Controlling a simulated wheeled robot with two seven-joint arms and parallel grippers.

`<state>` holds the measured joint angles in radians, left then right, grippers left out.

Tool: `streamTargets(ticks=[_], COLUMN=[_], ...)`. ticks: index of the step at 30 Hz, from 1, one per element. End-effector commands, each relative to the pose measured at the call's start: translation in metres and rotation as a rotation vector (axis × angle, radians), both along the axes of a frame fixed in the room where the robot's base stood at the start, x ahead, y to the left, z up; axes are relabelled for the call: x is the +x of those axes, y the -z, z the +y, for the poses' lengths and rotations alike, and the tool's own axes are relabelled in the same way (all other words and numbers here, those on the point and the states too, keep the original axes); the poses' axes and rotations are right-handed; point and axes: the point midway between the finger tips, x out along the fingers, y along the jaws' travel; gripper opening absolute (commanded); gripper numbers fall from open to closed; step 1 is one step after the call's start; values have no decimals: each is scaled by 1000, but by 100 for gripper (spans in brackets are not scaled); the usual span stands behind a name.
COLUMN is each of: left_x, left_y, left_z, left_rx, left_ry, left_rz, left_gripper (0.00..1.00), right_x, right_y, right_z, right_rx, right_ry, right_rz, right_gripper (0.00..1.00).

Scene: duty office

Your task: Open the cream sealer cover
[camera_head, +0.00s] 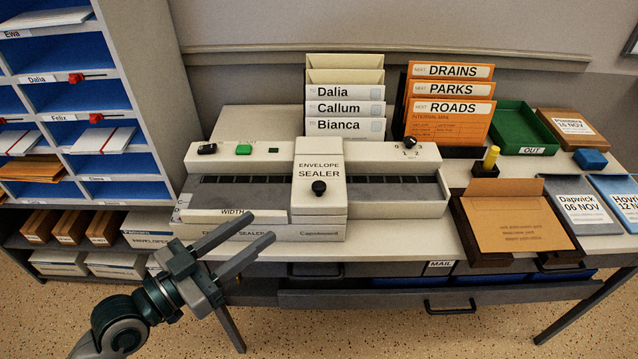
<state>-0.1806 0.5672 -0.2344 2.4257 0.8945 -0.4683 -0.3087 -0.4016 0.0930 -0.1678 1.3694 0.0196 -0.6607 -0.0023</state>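The cream envelope sealer (220,165) stands on the left part of the table. Its cover (320,170), labelled ENVELOPE SEALER, is down over the middle of the grey roller bed and has a black knob (319,188) on its front. My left gripper (255,232) is in front of the sealer's lower left corner, near the WIDTH label. Its two fingers are apart with nothing between them, pointing up and to the right. It is well to the left of the knob. My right gripper is not in view.
Upright envelopes labelled Dalia, Callum and Bianca (344,127) stand behind the sealer. Orange envelopes (450,112), a green OUT tray (520,130) and a holder with a brown envelope (514,215) are to the right. A pigeonhole shelf (150,95) stands at the left. A drawer (400,299) sits under the table.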

Motion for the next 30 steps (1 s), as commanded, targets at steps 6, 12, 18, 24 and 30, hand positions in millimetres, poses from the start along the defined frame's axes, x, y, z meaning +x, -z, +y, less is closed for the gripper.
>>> streamTargets(ticks=[6, 12, 18, 24, 30], left_x=[6, 21, 42, 66, 91], left_y=[-1, -2, -3, -3, -2], left_z=[-6, -21, -42, -66, -91], left_rx=[-1, -4, -4, -4, -4], left_ry=[-2, -1, -1, -1, 0], left_rz=[-1, -1, 0, -1, 1], left_gripper=[39, 39, 39, 39, 39], right_x=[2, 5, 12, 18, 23], right_y=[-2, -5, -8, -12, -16], right_z=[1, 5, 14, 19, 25], right_rx=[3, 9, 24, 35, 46], right_ry=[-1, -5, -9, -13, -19], right_rz=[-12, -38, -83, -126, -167], right_gripper=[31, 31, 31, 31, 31])
